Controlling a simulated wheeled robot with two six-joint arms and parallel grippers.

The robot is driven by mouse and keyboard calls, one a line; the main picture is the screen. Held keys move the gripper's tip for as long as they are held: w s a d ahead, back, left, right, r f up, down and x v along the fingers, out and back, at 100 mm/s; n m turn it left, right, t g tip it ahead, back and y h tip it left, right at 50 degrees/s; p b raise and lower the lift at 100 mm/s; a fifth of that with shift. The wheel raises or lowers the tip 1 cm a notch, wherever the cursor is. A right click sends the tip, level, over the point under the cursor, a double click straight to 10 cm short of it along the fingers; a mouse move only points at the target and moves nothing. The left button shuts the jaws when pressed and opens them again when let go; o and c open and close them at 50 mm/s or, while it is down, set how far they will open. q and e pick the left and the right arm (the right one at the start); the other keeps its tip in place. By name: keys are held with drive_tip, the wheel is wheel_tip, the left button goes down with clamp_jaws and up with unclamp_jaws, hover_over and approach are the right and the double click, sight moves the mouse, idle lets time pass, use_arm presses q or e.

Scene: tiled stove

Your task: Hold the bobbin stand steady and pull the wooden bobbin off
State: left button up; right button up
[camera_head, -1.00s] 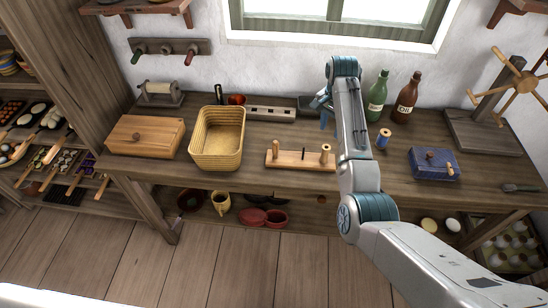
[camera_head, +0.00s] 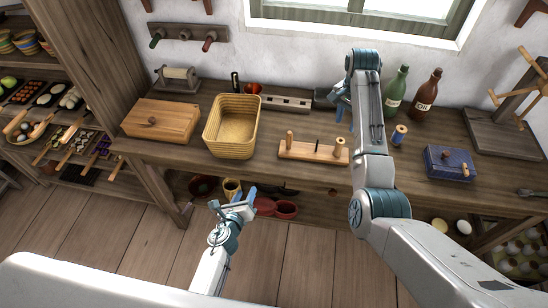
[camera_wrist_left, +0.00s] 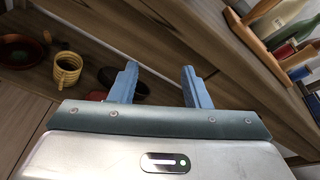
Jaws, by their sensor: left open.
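The bobbin stand (camera_head: 313,153) is a light wooden bar on the workbench, right of the wicker basket. A wooden bobbin (camera_head: 341,147) stands upright at its right end, a wooden peg at its left end and a thin dark pin between them. My left gripper (camera_head: 236,199) is open and empty, in front of the bench and below its top, left of and apart from the stand. Its spread blue fingers show in the left wrist view (camera_wrist_left: 160,80). My right gripper (camera_head: 341,102) hangs behind the stand's right end, partly hidden by its own arm; its opening is unclear.
A wicker basket (camera_head: 232,126) and wooden box (camera_head: 162,119) stand left on the bench (camera_head: 270,172). Right are a blue spool (camera_head: 399,135), two bottles (camera_head: 396,92) and a blue box (camera_head: 450,163). Below the benchtop is a shelf with a yellow mug (camera_wrist_left: 67,68) and bowls.

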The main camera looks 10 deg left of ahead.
use_arm(q)
drive_tip(key=w+d+r+m, duration=0.1)
drive_tip(key=r, duration=0.1)
drive_tip(key=w+d+r+m+t+h, duration=0.1)
drive_tip(key=r+m, duration=0.1)
drive_tip(key=r, duration=0.1)
drive_tip(key=w+d+r+m, duration=0.1)
drive_tip(key=r+m, duration=0.1)
drive_tip(key=r, duration=0.1)
drive_tip(key=shift+w+r+t, duration=0.1)
drive_tip(key=shift+w+t, duration=0.25)
drive_tip(key=shift+t, duration=0.05)
drive_tip(key=m+h, duration=0.3)
drive_tip(key=m, duration=0.1)
approach(288, 137)
drive_tip(key=shift+w+f+t, duration=0.25)
drive_tip(key=shift+f+t, duration=0.05)
drive_tip(key=shift+w+d+r+h, duration=0.1)
drive_tip(key=shift+w+h, duration=0.15)
drive_tip(key=shift+h, duration=0.05)
drive_tip(key=x, duration=1)
clamp_jaws()
